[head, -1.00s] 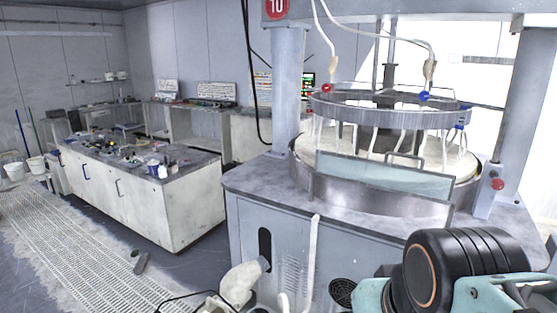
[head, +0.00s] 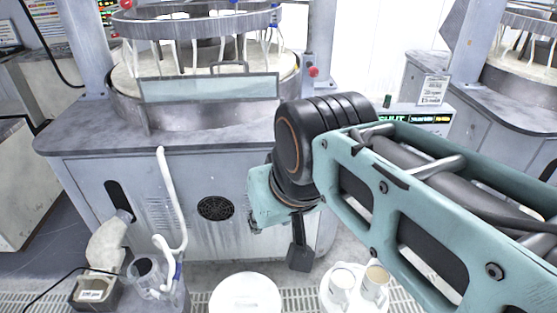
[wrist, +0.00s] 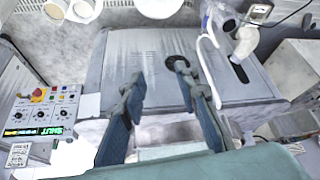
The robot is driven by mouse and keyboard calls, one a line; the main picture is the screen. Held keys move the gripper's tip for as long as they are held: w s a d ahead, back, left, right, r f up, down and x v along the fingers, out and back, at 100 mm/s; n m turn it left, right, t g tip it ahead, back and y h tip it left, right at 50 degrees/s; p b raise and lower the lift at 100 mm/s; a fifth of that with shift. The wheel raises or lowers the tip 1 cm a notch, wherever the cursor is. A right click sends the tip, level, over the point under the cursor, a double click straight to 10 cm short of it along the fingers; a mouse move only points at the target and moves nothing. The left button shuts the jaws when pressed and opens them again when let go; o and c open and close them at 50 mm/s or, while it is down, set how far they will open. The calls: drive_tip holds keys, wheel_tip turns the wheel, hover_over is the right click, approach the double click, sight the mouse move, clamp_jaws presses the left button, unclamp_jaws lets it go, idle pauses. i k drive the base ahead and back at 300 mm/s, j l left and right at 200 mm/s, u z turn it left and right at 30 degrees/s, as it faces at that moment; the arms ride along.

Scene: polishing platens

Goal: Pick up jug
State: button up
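A clear jug-like vessel (head: 150,280) stands at the lower left of the head view, beside a white hose. It also shows at the top of the wrist view (wrist: 222,16). Two white handled cups or small jugs, one (head: 340,286) left of the other (head: 376,284), stand together at the bottom right of the head view. I cannot tell which vessel is the task's jug. My gripper (wrist: 158,72) is open and empty, its two fingers apart before the grey cabinet front. It is apart from all these vessels. In the head view my arm hides most of it.
The grey polishing machine (head: 120,145) fills the middle, with a vent (head: 215,208) in its front. A round white lid or bucket top (head: 246,296) lies between the vessels. A beige kettle-like object (head: 108,245) is at left. A lit control panel (wrist: 40,110) is left in the wrist view.

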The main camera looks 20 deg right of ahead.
sight(343, 278)
drive_tip(key=z, duration=2.55)
drive_tip(key=u, duration=1.25)
drive_tip(key=k+l+u, duration=0.1)
drive_tip(key=l, duration=0.4)
drive_tip(key=i+l+u, duration=0.1)
drive_tip(key=l, duration=0.25)
